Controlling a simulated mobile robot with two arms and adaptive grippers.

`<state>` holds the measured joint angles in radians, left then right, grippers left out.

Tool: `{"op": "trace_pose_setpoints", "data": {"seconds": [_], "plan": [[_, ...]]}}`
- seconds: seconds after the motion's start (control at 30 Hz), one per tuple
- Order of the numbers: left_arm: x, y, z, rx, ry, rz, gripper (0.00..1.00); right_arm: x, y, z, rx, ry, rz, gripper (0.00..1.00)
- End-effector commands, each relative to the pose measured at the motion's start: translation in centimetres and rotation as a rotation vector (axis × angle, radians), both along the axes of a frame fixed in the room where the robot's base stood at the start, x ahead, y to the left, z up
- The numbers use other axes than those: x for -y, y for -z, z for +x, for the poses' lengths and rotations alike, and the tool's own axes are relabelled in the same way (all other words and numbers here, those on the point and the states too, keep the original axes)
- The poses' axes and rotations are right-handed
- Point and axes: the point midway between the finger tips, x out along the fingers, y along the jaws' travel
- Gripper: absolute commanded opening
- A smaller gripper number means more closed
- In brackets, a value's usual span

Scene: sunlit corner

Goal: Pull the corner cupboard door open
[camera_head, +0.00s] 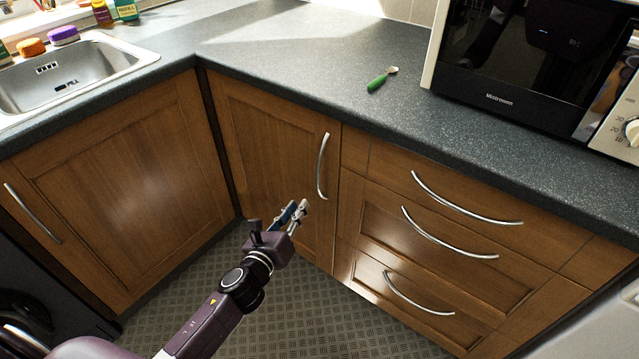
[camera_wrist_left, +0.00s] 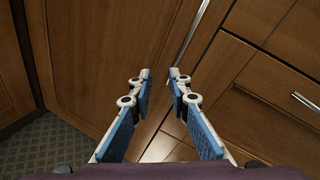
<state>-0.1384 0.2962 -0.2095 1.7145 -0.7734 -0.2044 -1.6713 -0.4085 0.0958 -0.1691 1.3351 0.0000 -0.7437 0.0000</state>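The corner cupboard door (camera_head: 265,150) is a brown wooden panel in the middle of the head view, and it looks closed. Its curved silver handle (camera_head: 322,167) stands upright near the door's right edge. My left gripper (camera_head: 299,207) is just below and left of the handle in the head view. In the left wrist view the left gripper (camera_wrist_left: 160,80) is open, its two blue-padded fingers apart with nothing between them. The handle (camera_wrist_left: 190,35) runs up from near the right fingertip there; I cannot tell whether they touch. My right gripper is not in view.
Drawers with silver handles (camera_head: 450,245) stand right of the door. Another cupboard door (camera_head: 130,190) is on the left, below the sink (camera_head: 75,75). The grey worktop (camera_head: 290,50) holds a green-handled utensil (camera_head: 378,82) and a microwave (camera_head: 530,60). Floor (camera_head: 270,300) shows below.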

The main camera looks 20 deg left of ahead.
Motion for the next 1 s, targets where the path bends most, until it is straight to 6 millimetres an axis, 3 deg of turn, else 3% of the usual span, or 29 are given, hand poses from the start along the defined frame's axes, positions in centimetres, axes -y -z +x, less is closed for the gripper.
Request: {"op": "trace_pose_setpoints", "data": {"seconds": [0.1,0.3,0.8,1.0], "plan": [[1.2,-3.5,1.0,0.12,0.076,0.227,0.17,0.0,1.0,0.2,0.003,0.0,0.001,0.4],[2.2,-6.1,1.7,0.203,0.119,0.395,0.17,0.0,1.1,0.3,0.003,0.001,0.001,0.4],[3.1,-6.2,7.9,0.205,0.12,0.401,0.17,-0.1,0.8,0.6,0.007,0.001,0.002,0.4],[3.4,-6.2,9.0,0.204,0.121,0.401,0.17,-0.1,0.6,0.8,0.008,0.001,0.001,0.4]]}}
